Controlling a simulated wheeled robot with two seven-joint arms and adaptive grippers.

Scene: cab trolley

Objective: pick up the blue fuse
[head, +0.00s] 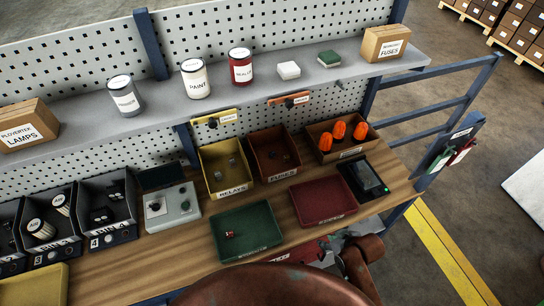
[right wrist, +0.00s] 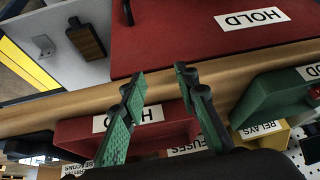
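No blue fuse can be made out clearly. The brown-red FUSES bin (head: 274,155) stands at the middle back of the wooden bench and holds a few small dark pieces; their colour is too small to tell. My right gripper (head: 337,241) is at the bench's front edge, in front of the red tray and well short of the FUSES bin, partly hidden by my arm. In the right wrist view its two green-padded fingers (right wrist: 159,72) are apart with nothing between them. My left gripper is not in view.
The RELAYS bin (head: 225,170) and a bin of orange lamps (head: 340,139) flank the FUSES bin. A green tray (head: 246,236) with a small red-white piece and an empty red tray (head: 322,203) lie in front. A black device (head: 364,178) stands right. A shelf (head: 300,80) overhangs the back.

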